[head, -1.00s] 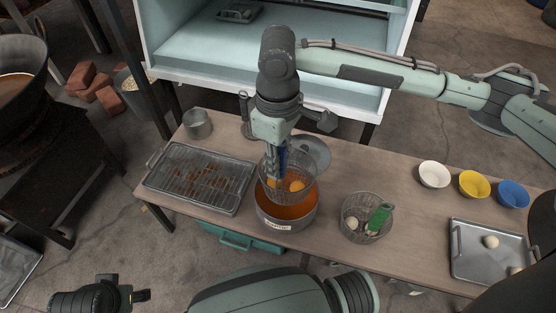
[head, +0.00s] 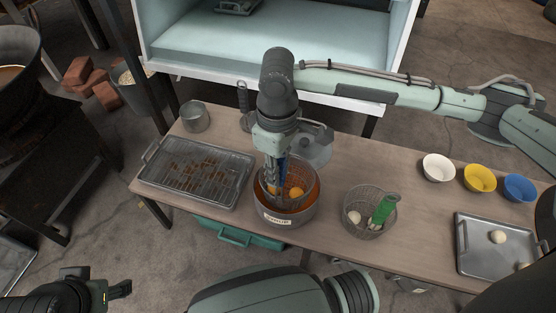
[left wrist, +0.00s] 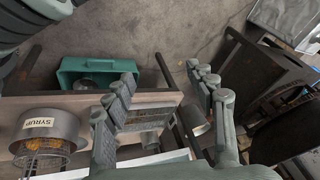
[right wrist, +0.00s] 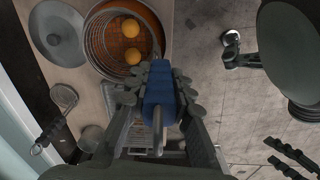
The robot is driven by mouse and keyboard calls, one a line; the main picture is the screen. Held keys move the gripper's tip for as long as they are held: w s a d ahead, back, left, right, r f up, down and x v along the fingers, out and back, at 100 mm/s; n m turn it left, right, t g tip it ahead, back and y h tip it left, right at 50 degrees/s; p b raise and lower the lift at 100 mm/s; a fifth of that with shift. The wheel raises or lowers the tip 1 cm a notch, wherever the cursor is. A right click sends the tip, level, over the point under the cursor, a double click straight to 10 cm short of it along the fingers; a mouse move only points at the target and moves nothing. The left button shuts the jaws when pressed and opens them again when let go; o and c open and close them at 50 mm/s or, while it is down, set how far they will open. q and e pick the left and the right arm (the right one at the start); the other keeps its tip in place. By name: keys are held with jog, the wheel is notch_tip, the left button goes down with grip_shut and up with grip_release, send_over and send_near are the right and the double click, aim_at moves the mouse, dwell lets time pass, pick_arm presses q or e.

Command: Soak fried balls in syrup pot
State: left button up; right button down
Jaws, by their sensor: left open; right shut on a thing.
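The syrup pot (head: 300,216), grey with a white label, stands at the table's front edge with orange-brown syrup inside; it also shows in the left wrist view (left wrist: 64,122). A round wire strainer (right wrist: 91,38) sits down inside the pot. It holds two orange fried balls (head: 296,192), which also show in the right wrist view (right wrist: 131,28). My right gripper (right wrist: 158,88) is shut on the strainer's blue handle, above the pot in the head view (head: 277,172). My left gripper (head: 118,290) is open and empty, away from the table's front; its spread fingers show in the left wrist view (left wrist: 165,90).
A wire-rack tray (head: 150,178) lies left of the pot. A wire basket (head: 350,225) with pale balls and a green handle stands to its right. A lid (head: 318,152) lies behind the pot. White (head: 438,168), yellow (head: 480,177) and blue (head: 519,187) bowls and a dough tray (head: 463,262) are farther right.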

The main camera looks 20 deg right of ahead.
pick_arm(q)
jog(key=shift+w+d+r+t+h+b, duration=0.15)
jog(key=shift+w+d+r+t+h, duration=0.1)
jog(key=shift+w+d+t, duration=0.5)
jog(key=shift+w+d+r+t+h+b, duration=0.2)
jog(key=shift+w+d, duration=0.35)
jog(key=shift+w, duration=0.45)
pick_arm(e)
jog(key=shift+f, duration=2.55)
dwell(3.7)
